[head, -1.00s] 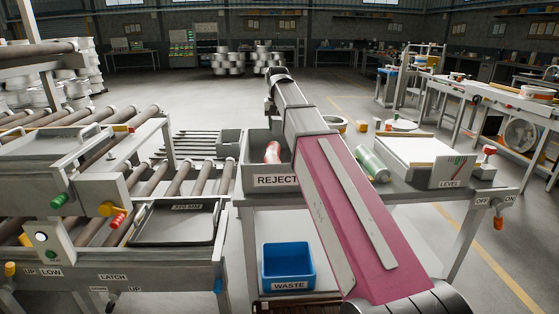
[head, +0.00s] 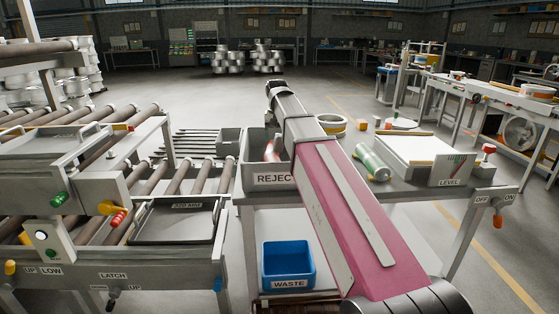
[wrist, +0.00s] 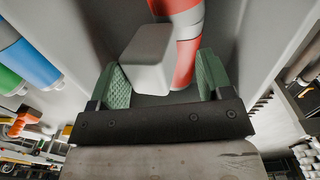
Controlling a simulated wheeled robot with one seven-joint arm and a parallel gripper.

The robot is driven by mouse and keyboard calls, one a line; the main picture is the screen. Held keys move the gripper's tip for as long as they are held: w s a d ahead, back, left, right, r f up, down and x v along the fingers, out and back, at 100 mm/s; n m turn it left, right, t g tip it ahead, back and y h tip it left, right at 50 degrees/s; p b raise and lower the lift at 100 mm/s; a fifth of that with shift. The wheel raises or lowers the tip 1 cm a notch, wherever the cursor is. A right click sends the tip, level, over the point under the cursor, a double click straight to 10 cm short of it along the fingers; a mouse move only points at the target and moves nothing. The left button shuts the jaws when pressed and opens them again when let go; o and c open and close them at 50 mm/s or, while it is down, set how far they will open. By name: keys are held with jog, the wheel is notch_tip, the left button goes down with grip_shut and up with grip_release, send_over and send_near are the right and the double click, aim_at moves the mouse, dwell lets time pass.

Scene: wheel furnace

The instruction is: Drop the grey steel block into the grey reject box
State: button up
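The grey steel block (wrist: 148,58) shows in the wrist view between and beyond my fingertips, tilted, beside a red and white cylinder. My gripper (wrist: 160,64) is open, with its green pads wide apart. A clear gap separates the block from the right pad; whether it touches the left pad I cannot tell. The grey reject box (head: 268,179), labelled REJECT, stands on the bench's left end in the head view, partly covered by my arm. Its grey walls (wrist: 238,30) surround the block in the wrist view. My gripper and the block are hidden in the head view.
The red and white cylinder (wrist: 188,45) lies in the box. A blue waste bin (head: 288,265) is below. Roller conveyors (head: 150,185) stand left.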

notch_tip(320, 180, up, 11)
dwell(0.8)
jog(key=shift+s+f, duration=0.1)
jog(key=shift+f, duration=0.05)
